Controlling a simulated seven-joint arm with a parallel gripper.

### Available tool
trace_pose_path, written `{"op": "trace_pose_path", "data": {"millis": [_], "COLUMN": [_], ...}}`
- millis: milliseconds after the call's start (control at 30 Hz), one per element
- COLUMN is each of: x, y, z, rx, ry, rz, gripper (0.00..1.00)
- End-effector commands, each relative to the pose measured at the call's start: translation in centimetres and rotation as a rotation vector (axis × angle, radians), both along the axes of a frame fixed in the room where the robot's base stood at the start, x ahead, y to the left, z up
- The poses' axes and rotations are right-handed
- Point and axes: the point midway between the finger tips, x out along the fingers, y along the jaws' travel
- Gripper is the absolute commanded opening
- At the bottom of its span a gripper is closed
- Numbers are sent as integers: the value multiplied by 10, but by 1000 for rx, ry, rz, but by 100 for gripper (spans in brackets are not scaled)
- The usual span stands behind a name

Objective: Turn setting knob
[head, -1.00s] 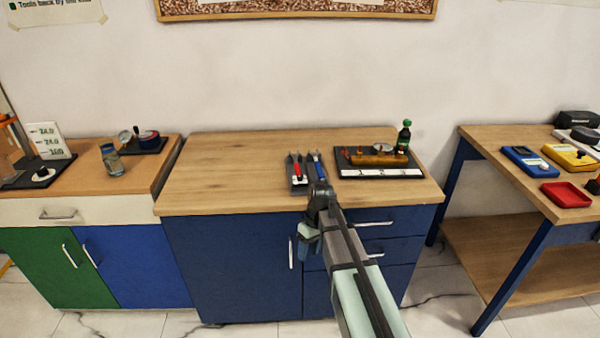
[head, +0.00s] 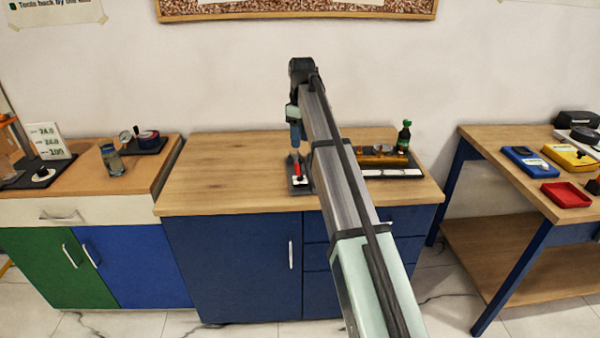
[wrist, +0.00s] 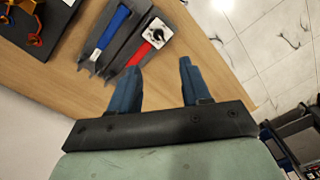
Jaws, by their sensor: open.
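A black knob on a small white plate (wrist: 157,33) sits at the end of a red-handled tool (wrist: 136,54) in the wrist view. In the head view the white plate (head: 300,181) shows small at the front of the middle bench. Another round white dial-like knob (head: 43,174) is on a black plate on the left counter. I cannot tell which is the setting knob. My gripper (head: 295,143) points down above the tools. In the wrist view its two blue fingers (wrist: 158,67) are apart with nothing between them, to one side of the white plate.
A blue-handled tool (wrist: 111,31) lies beside the red one. A number card (head: 48,141) stands on the left counter. The bench's left half (head: 220,170) is clear.

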Motion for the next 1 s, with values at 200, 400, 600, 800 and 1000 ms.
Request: {"op": "trace_pose_path", "data": {"millis": [200, 400, 600, 800, 1000], "x": [1, 0, -1, -2, -1], "y": [0, 0, 1, 1, 1], "z": [-10, -43, -78, -109, -128], "rx": [-6, -6, -6, -7, -5], "ry": [0, 0, 2, 1, -1], "rz": [3, 3, 3, 3, 3], "gripper": [47, 47, 47, 47, 47]}}
